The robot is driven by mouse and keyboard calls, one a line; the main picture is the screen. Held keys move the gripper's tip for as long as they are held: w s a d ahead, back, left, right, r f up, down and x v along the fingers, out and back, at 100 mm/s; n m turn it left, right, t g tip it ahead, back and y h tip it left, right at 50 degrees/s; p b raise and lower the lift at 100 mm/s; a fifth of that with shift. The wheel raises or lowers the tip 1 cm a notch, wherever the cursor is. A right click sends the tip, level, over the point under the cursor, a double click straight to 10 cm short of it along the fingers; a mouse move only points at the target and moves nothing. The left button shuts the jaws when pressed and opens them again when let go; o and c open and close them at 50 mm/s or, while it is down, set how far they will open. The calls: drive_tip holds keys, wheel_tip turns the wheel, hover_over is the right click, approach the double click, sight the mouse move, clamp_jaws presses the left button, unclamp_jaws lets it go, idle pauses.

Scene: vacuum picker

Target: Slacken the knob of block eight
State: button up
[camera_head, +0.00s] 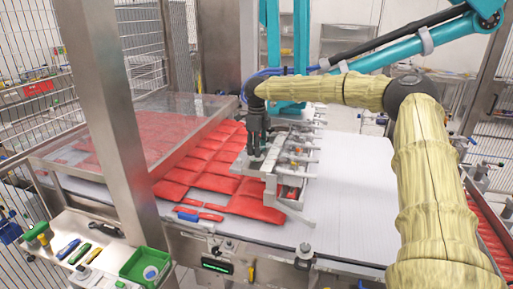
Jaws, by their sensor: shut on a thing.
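The grey vacuum picker head (272,178) hangs over the white conveyor, with a row of blocks and rods along it. The fingers hide most of the knob, and no block number can be read at this size. Small orange-brown parts show among the other blocks to the right of the fingers.
Red packs (215,180) lie on the white conveyor (350,195), partly under a clear cover (150,125). A steel post (105,115) stands at the left. A green bin (147,266) and hand tools lie at the front left. A teal robot arm (400,52) reaches over from behind.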

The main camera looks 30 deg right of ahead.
drive_tip(key=shift+d+r, duration=0.1)
drive_tip(key=o, duration=1)
drive_tip(key=shift+o, duration=0.2)
wheel_tip(320, 180, up, 12)
drive_tip(key=shift+d, duration=0.1)
idle(0.3)
